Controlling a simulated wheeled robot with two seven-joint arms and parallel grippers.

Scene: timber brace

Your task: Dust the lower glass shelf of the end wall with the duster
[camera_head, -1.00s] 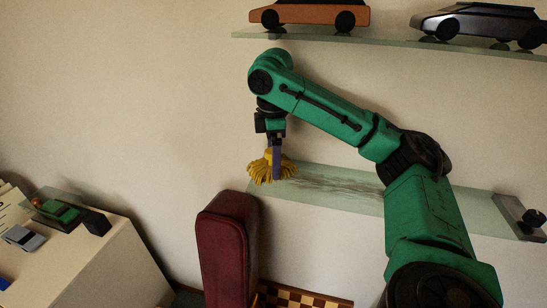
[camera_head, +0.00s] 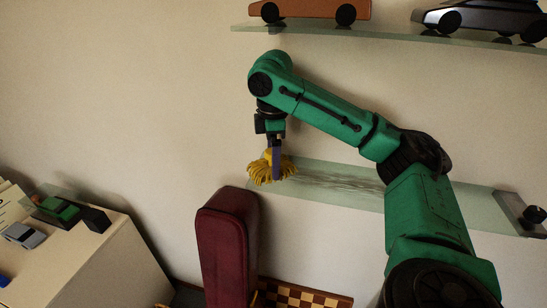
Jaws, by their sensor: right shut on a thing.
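The lower glass shelf (camera_head: 330,194) is fixed to the end wall, with a greyish streak of dust along its middle. The duster has a yellow fringed head (camera_head: 258,170) and a purple handle (camera_head: 277,160). My right gripper (camera_head: 275,139) is shut on the duster's handle and points down over the shelf's left end. The duster head is at the left end of the shelf; I cannot tell whether it touches the glass. My right arm hides part of the shelf's right half. My left gripper is not in view.
An upper glass shelf (camera_head: 390,38) holds an orange model car (camera_head: 308,10) and a dark one (camera_head: 480,20). A dark red padded chair (camera_head: 226,245) stands just below the lower shelf's left end. A grey-black object (camera_head: 520,212) sits at its right end. A cabinet with small models (camera_head: 95,260) is at left.

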